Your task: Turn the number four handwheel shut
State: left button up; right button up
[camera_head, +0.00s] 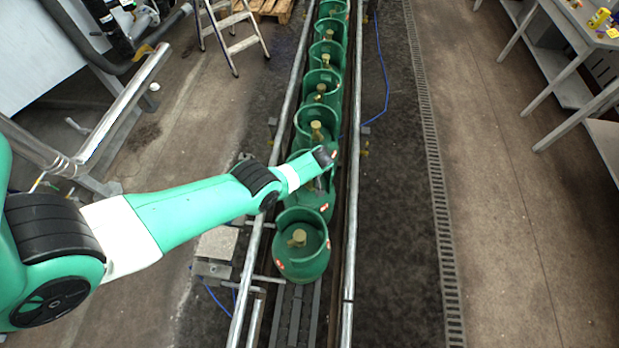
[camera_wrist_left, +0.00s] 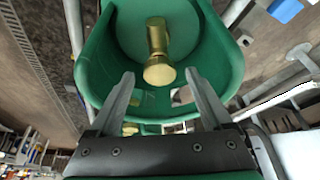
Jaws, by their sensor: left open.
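Green gas cylinders stand upright in a row on the conveyor, each with a brass valve inside an open collar. In the head view my left arm's wrist covers part of the second cylinder from the front (camera_head: 322,207), and the gripper's fingers cannot be made out. In the left wrist view my left gripper (camera_wrist_left: 160,74) is open. A brass handwheel (camera_wrist_left: 159,72) shows between its fingertips, inside a green collar (camera_wrist_left: 98,62); I cannot tell whether the fingers touch it. The front cylinder (camera_head: 301,262) has its own brass valve (camera_head: 298,238). No number is readable on any cylinder.
Metal rails (camera_head: 351,230) run along both sides of the conveyor. A stepladder (camera_head: 238,45) and a pallet (camera_head: 268,8) stand at the back left. A workbench (camera_head: 572,28) is at the right. The floor between conveyor and bench is clear.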

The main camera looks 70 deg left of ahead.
pick_arm(q)
jog(key=shift+a+f, duration=0.1)
jog(key=shift+f, duration=0.05)
grip_shut()
dwell(0.4)
